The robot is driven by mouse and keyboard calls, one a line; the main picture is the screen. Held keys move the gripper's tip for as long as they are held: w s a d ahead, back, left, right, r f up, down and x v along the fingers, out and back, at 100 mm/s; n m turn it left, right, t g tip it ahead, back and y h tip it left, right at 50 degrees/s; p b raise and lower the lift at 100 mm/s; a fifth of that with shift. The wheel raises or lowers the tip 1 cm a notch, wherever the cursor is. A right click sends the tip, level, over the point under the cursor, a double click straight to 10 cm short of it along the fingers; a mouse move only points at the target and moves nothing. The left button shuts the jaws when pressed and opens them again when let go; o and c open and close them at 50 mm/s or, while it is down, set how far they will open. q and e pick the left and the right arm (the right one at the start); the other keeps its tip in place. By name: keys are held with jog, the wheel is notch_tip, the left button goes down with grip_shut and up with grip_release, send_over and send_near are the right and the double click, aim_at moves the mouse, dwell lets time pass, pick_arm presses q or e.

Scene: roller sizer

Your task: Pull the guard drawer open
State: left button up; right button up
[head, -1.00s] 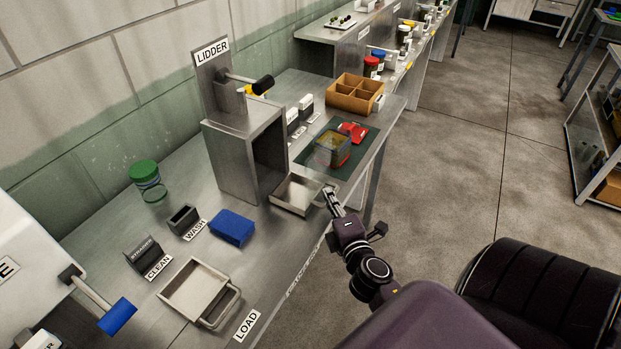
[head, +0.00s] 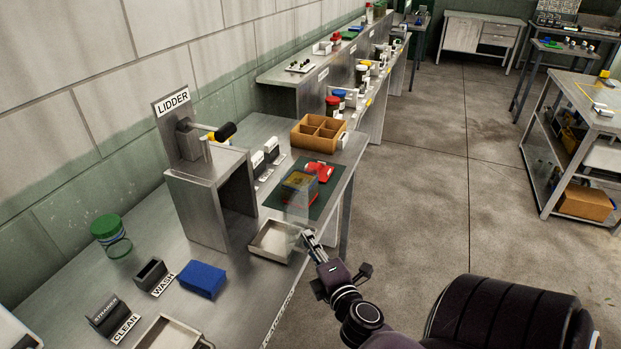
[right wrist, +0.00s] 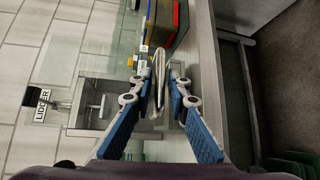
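The guard drawer appears to be the shallow grey metal tray (head: 268,247) in front of the lidder (head: 207,190). It is empty and sits near the bench's front edge. A faint see-through panel stands behind it. My right gripper (head: 306,236) is at the tray's right side, reaching in from the front of the bench. In the right wrist view the gripper (right wrist: 158,70) has its fingers apart, one on each side of a thin metal bar (right wrist: 158,88), seemingly the tray's handle. Gaps show beside the bar. My left gripper is not in view.
A yellowish tin (head: 298,186) and a red object (head: 321,170) are on a green mat behind the tray. A blue sponge (head: 202,279) and another tray (head: 165,335) are nearer. A divided brown box (head: 318,133) stands farther back. Open floor lies to the right.

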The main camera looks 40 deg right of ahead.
jog(key=v, duration=0.7)
jog(key=shift+s, duration=0.2)
jog(key=shift+a, duration=0.1)
